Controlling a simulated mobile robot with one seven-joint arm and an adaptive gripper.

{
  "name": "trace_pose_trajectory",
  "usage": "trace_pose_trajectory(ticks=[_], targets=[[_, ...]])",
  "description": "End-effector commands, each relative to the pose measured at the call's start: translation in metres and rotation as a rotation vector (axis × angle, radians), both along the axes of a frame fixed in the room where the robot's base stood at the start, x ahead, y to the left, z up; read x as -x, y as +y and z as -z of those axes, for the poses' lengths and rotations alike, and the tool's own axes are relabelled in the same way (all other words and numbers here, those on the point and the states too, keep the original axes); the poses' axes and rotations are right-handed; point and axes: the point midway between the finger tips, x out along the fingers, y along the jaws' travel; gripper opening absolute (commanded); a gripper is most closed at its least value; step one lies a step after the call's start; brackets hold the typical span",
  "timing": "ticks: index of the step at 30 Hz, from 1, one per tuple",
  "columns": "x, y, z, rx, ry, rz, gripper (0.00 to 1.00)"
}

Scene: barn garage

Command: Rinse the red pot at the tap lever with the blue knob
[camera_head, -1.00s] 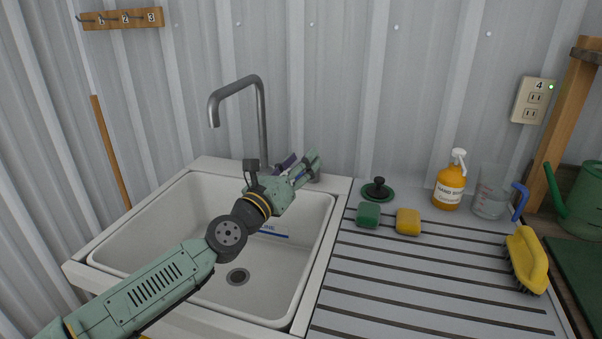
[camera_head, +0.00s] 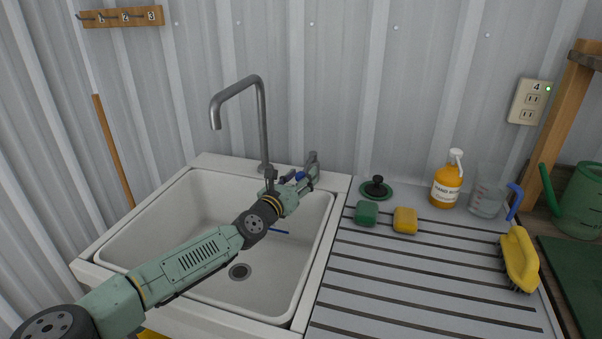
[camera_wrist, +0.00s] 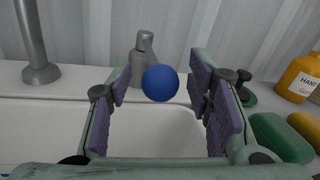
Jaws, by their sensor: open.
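The blue knob (camera_wrist: 160,83) shows in the wrist view between the two purple-padded fingers of my gripper (camera_wrist: 160,92). The fingers are open, one on each side of it, with visible gaps. The grey tap lever body (camera_wrist: 142,58) stands behind the knob. In the head view my gripper (camera_head: 297,183) is at the sink's back right corner, just in front of the tap lever (camera_head: 313,163); the knob is mostly hidden there. The grey spout (camera_head: 262,120) arches over the white sink (camera_head: 190,225). The red pot is not seen in either view.
Right of the sink, the ribbed drainboard (camera_head: 400,270) holds a green sponge (camera_head: 366,213), a yellow sponge (camera_head: 405,220), a dark plug (camera_head: 376,188), a soap bottle (camera_head: 446,185), a clear jug (camera_head: 487,195) and a yellow brush (camera_head: 520,258).

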Motion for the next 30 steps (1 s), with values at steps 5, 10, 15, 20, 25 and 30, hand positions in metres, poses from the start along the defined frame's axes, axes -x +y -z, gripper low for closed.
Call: trace_pose_trajectory(ticks=[5,10,15,20,25,30], targets=[[-0.0034,-0.0019,0.0004,0.001,0.000,0.000,0.46],[-0.0032,-0.0019,0.0004,0.001,0.000,0.000,0.46],[-0.0030,-0.0019,0.0003,0.001,0.000,0.000,0.34],[-0.0030,-0.0019,0.0003,0.001,0.000,0.000,0.24],[-0.0030,-0.0019,0.0003,0.001,0.000,0.000,0.12],[-0.0029,-0.0020,0.0002,0.001,0.000,0.000,0.01]])
